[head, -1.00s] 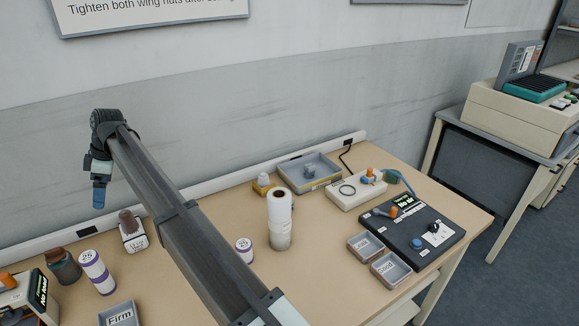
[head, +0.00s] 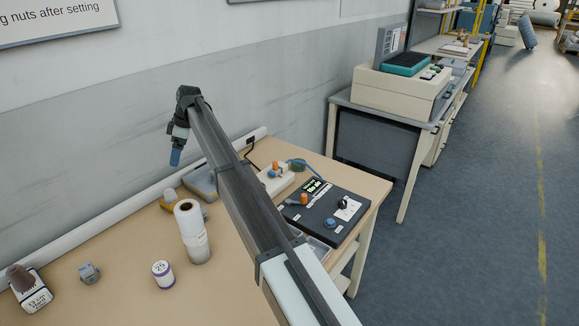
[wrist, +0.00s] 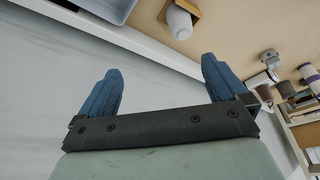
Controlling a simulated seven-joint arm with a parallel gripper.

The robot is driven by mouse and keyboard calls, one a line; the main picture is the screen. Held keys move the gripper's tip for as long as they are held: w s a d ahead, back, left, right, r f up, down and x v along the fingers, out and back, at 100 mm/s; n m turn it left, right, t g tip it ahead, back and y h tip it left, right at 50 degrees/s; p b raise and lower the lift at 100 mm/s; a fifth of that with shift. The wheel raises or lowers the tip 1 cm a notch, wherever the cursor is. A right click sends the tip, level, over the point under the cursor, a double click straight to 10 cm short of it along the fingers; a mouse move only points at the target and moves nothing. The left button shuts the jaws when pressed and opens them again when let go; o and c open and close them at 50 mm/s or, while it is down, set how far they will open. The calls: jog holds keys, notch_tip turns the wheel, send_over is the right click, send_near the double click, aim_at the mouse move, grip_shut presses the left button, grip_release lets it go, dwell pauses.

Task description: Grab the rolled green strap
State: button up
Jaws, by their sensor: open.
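My gripper (head: 176,157) hangs over the back of the bench near the wall, with its blue fingertips pointing down. In the wrist view my gripper (wrist: 160,85) is open, its two blue fingers wide apart with nothing between them.
A white roll (head: 190,232) stands mid-bench, with a purple-banded spool (head: 163,272) in front. A black control box (head: 326,212) sits at the right end. A cream block (head: 272,180) is behind it. A white bottle (wrist: 181,24) shows near the fingers. The grey wall is close behind.

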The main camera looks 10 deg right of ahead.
jog(key=w+d+f+m, duration=0.15)
jog(key=w+d, duration=0.35)
jog(key=d, duration=0.7)
jog(key=w+d+m, duration=0.2)
jog(key=w+d, duration=0.3)
jog(key=d, duration=0.7)
jog(key=m+h, duration=0.4)
jog(key=m, duration=3.1)
send_over(299, 162)
jog(key=f, duration=0.2)
jog(key=shift+n, duration=0.25)
notch_tip(299, 162, down, 14)
jog(key=shift+a+r, duration=0.1)
jog(key=shift+r, duration=0.1)
